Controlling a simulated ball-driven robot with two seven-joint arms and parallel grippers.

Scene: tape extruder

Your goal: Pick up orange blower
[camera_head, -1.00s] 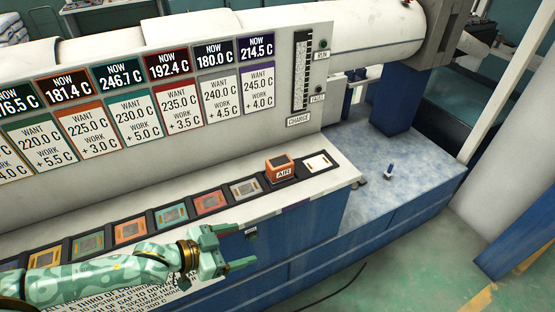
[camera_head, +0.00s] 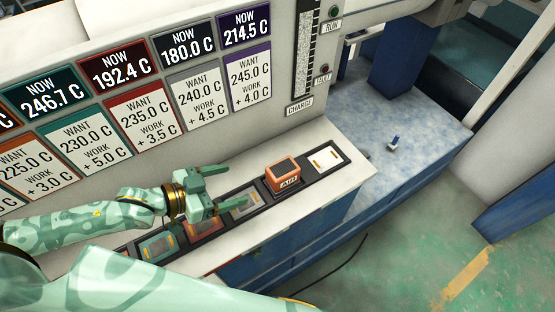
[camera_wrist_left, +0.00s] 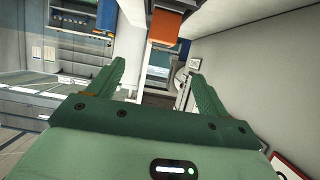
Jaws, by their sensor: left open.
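The orange blower (camera_head: 282,175), a small block with an "AIR" label on its front, sits in a dark slot in the row along the ledge. My left gripper (camera_head: 223,188) is open and empty, to the left of the blower and apart from it, with its fingers pointing right toward it. In the left wrist view the blower (camera_wrist_left: 173,27) shows at the top, beyond the two spread fingers (camera_wrist_left: 150,85). My right gripper does not show; a green arm part of mine fills the lower left.
The ledge (camera_head: 330,180) holds a row of coloured plates in dark frames, with a pale plate (camera_head: 325,159) right of the blower. The panel wall with temperature cards (camera_head: 200,95) rises behind. A blue-white surface (camera_head: 420,130) with a small blue-and-white item (camera_head: 393,143) lies right.

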